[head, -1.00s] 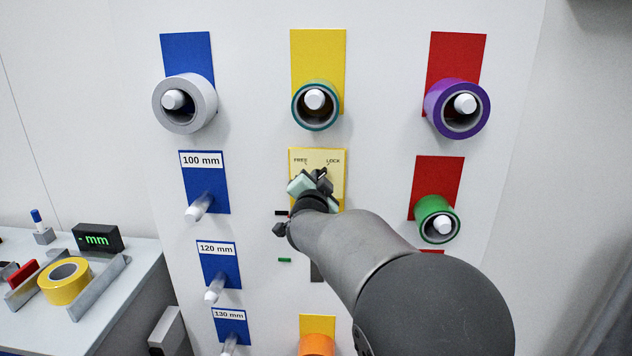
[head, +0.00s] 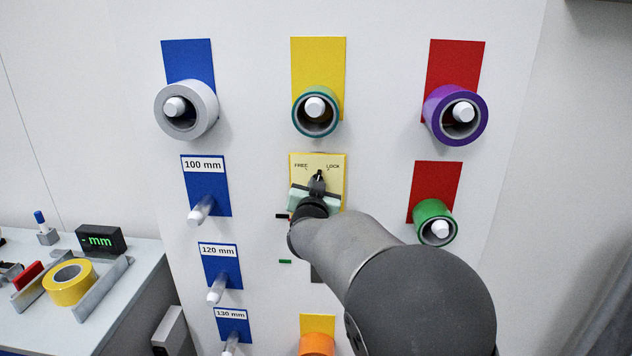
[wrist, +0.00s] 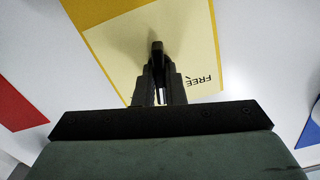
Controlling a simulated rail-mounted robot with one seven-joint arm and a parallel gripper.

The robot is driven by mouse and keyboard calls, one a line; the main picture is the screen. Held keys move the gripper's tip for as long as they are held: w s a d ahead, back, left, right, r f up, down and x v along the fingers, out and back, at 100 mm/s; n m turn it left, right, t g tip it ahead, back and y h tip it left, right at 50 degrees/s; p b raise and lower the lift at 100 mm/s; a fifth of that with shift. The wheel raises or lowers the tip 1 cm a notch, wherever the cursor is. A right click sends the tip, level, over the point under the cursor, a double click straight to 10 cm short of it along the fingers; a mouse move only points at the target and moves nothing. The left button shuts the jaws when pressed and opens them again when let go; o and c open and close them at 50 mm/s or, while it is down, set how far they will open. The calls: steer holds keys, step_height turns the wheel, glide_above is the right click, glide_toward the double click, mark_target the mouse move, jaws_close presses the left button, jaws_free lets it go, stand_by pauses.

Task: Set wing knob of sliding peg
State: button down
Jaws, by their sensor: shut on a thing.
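The dark wing knob (head: 319,175) sits on a pale yellow plate (head: 334,190) marked FREE at left and LOCK at right. Its light pointer mark points roughly straight up, between the two words. My gripper (head: 317,186) is shut on the knob and hides most of it. In the wrist view the dark knob (wrist: 157,48) stands between the fingers of my gripper (wrist: 158,78), with FREE on the plate (wrist: 120,55) to the right; LOCK does not show there. My arm hides the board below the plate, and I cannot make out the sliding peg.
Tape rolls hang on pegs around the plate: teal (head: 316,122) above, green (head: 434,212) at right, orange (head: 317,344) below. Bare white pegs (head: 201,210) stick out at left. A bench with a yellow roll (head: 70,283) and a display (head: 101,239) stands at far left.

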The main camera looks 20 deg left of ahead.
steer(key=n+p, duration=0.2)
steer(key=n, duration=0.3)
steer(key=n+p, duration=0.3)
steer(key=n, duration=0.3)
steer(key=shift+r+n, duration=0.2)
steer(key=shift+n, duration=0.1)
stand_by(0.4)
steer(key=c, duration=1.5)
jaws_free()
steer(key=shift+f, duration=0.1)
steer(key=b+v, duration=0.3)
steer(key=v, duration=1.4)
steer(key=shift+s, duration=0.2)
steer(key=shift+d, duration=0.1)
